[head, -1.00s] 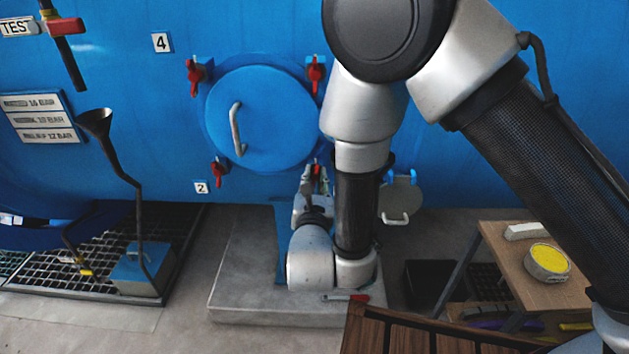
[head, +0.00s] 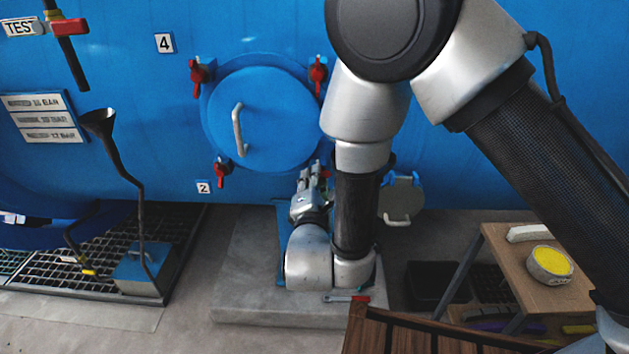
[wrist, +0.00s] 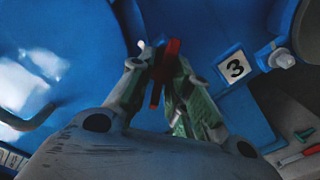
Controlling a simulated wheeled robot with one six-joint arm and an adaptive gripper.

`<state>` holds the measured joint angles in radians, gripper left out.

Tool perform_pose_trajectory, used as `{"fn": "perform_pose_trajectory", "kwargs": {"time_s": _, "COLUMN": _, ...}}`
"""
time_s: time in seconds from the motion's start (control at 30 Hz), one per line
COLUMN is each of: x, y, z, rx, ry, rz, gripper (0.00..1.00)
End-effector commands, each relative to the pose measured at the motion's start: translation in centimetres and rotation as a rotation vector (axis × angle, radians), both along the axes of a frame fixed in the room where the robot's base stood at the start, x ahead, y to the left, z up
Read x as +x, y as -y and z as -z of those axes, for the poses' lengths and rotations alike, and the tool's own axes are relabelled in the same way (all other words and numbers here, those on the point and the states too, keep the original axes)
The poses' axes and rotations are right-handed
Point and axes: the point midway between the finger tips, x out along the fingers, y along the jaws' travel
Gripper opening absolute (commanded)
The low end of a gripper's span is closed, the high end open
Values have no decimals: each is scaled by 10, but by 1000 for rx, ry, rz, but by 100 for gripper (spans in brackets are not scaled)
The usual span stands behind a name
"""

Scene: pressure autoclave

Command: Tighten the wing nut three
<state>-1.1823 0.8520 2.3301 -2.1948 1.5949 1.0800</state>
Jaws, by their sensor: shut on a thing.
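Wing nut three is a red-winged nut (wrist: 171,60) at the rim of the round blue hatch (head: 270,135), beside the label "3" (wrist: 235,67). In the wrist view, my gripper (wrist: 160,74) has its two fingers on either side of the red wing, shut on it. In the head view, my gripper (head: 314,176) is at the hatch's lower right edge and hides this nut. The other red wing nuts sit at the upper left (head: 197,76), upper right (head: 318,75) and lower left (head: 221,174) of the hatch.
A grey handle (head: 237,130) stands out from the hatch. A wooden table (head: 520,270) stands at the right.

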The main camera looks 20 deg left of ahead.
Motion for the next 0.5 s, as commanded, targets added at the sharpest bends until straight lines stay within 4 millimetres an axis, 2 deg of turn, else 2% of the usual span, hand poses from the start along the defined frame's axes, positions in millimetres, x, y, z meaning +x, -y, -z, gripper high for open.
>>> {"fn": "perform_pose_trajectory", "kwargs": {"time_s": 0.5, "x": 0, "y": 0, "z": -3, "rx": 472, "ry": -115, "rz": 1, "gripper": 0}}
